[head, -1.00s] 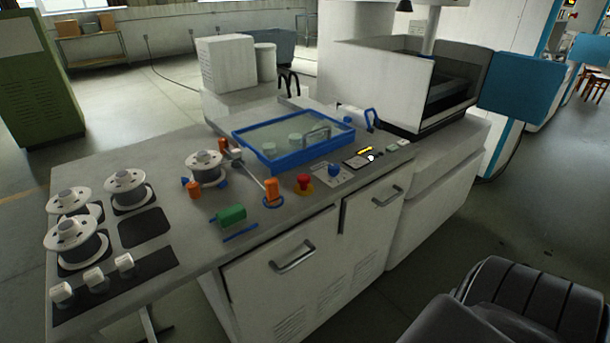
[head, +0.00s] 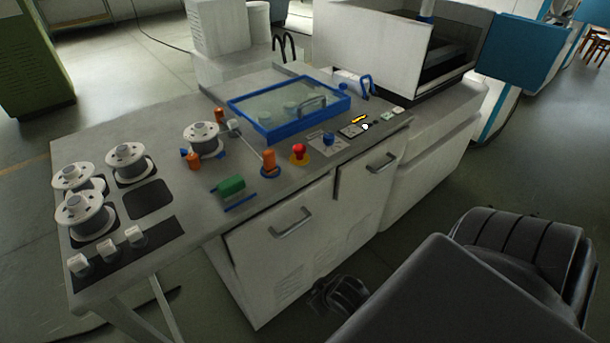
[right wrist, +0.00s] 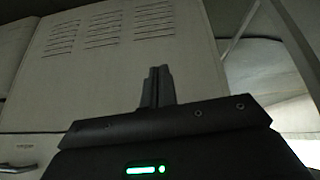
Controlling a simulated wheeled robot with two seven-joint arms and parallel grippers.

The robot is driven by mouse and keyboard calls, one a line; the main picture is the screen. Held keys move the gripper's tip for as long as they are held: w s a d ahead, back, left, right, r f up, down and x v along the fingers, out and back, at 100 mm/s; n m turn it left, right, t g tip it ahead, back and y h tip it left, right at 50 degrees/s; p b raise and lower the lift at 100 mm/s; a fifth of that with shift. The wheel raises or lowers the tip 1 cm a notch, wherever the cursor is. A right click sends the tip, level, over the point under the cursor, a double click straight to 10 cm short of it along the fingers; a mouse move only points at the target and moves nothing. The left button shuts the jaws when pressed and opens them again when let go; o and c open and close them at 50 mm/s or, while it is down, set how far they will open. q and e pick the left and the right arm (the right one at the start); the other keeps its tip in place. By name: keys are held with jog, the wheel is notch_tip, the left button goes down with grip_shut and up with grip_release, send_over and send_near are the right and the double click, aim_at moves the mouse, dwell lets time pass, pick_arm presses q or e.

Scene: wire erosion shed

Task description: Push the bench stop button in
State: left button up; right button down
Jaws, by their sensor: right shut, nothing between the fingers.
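The bench stop button (head: 299,149) is a red mushroom head on a yellow base. It stands on the bench top near the front edge, between an orange post and a small panel with a blue knob. Nothing touches it. My right gripper (right wrist: 157,75) is shut and empty in the right wrist view, with its fingers together before the bench's vented cabinet front (right wrist: 110,70). In the head view a dark end of my right arm shows low beside the cabinet, below the bench top and well away from the button. My left gripper is out of view.
A blue-framed clear cover (head: 290,126) lies behind the button. An orange post (head: 268,160) and a green block (head: 231,186) are to its left, a blue-knob panel (head: 328,142) to its right. Cabinet handles (head: 291,223) project from the front. White spools (head: 83,212) stand at the left.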

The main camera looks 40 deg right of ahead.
jog(key=w+d+r+t, duration=0.5)
jog(key=r, duration=0.5)
jog(key=w+d+r+m+t, duration=0.1)
jog(key=w+d+r+t, duration=0.3)
jog(key=r, duration=0.7)
jog(key=w+d+r+m+t, duration=0.1)
jog(key=w+d+r+t, duration=0.4)
jog(key=r, duration=0.5)
jog(key=shift+w+d+r+t+h+p, duration=0.2)
jog(key=shift+w+d+t+h+p, duration=0.15)
jog(key=shift+w+d, duration=0.6)
jog(key=shift+s+d, duration=0.1)
jog(key=shift+s, duration=0.05)
notch_tip(320, 180, up, 2)
jog(key=r+p, duration=0.1)
jog(key=p, duration=0.2)
send_over(300, 153)
jog(key=s+d, duration=0.1)
jog(key=d, duration=0.1)
jog(key=shift+a+f, duration=0.15)
jog(key=shift+f, duration=0.1)
jog(key=f, duration=0.2)
jog(key=f+p, duration=0.1)
jog(key=shift+w+a, duration=0.15)
jog(key=shift+w, duration=0.1)
jog(key=shift+s+f, duration=0.1)
jog(key=shift+f, duration=0.55)
jog(key=shift+f, duration=0.1)
